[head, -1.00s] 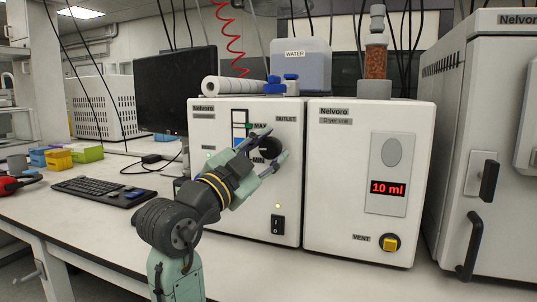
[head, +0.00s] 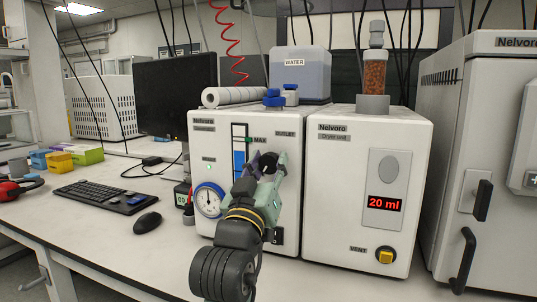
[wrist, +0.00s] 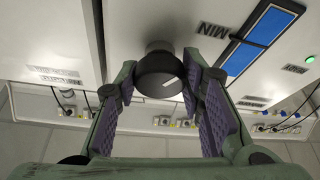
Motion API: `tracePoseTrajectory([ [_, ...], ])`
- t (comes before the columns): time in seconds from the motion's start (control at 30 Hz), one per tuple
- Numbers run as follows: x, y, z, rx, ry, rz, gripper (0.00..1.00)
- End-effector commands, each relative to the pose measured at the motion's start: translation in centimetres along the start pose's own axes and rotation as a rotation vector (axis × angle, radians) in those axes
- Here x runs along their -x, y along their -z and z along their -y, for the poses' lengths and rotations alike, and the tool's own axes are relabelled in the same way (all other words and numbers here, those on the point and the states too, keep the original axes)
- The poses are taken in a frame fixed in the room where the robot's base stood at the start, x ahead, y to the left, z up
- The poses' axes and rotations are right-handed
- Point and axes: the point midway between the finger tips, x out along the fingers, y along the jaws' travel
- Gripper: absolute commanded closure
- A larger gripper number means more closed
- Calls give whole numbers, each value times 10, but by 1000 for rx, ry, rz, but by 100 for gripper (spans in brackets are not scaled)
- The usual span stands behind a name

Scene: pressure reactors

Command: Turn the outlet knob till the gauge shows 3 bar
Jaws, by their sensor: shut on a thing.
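The black outlet knob (head: 268,160) is on the front of the left white Nelvoro unit, under the OUTLET label. In the wrist view the knob (wrist: 163,75) shows a white pointer line on its face. My gripper (head: 266,167) is in front of the unit. It is shut on the knob, with one purple-padded finger on each side, as the wrist view (wrist: 160,80) shows. The round pressure gauge (head: 209,200), with a blue rim and white face, is at the unit's lower left. Its needle points roughly upward, but the scale is too small to read.
A blue level strip (head: 239,163) is left of the knob. A mouse (head: 147,222) and keyboard (head: 103,194) lie on the left of the bench.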

Motion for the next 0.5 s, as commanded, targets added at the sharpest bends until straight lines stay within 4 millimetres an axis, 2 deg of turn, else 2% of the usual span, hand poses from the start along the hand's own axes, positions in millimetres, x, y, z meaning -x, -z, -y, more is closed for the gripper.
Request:
tracePoseTrajectory([
  [0.5, -2, 4, -4, 453, 187, 5, 92],
])
